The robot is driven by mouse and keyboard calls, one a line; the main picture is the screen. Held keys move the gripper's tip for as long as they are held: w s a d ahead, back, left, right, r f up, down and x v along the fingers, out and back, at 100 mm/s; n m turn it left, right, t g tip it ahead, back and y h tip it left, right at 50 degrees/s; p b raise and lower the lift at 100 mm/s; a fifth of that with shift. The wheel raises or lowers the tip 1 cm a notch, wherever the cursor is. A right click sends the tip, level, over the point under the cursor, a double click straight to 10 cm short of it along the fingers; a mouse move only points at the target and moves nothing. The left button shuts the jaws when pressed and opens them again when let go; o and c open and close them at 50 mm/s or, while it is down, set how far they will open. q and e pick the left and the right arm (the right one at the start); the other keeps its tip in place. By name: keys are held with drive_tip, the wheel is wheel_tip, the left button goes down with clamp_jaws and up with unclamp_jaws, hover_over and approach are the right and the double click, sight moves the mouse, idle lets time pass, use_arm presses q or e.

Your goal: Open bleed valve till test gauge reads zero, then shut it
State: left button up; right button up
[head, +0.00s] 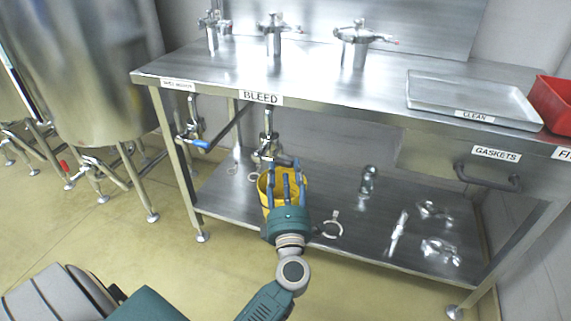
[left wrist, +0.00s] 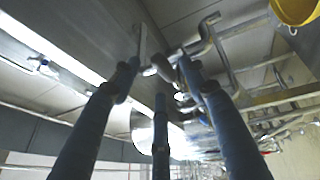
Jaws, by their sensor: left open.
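The BLEED label (head: 261,97) is on the front edge of the steel table. Below it hangs a steel bleed valve (head: 268,140), its lower part close to my fingertips. My left gripper (head: 284,172) is open, fingers pointing up, in front of a yellow bucket (head: 265,187) under the valve. In the left wrist view, steel pipework (left wrist: 208,42) shows beyond the spread fingers (left wrist: 160,75); I cannot tell whether they touch it. No gauge dial is readable. My right gripper is not in view.
A blue-handled valve (head: 200,143) hangs to the left. Loose fittings (head: 398,232) and a clamp ring (head: 331,224) lie on the lower shelf (head: 350,252). A tray (head: 470,97), red bin (head: 552,103) and drawer handle (head: 487,178) are on the right.

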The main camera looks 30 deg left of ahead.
sight(285, 165)
use_arm(q)
drive_tip(key=shift+x, duration=2.15)
clamp_jaws()
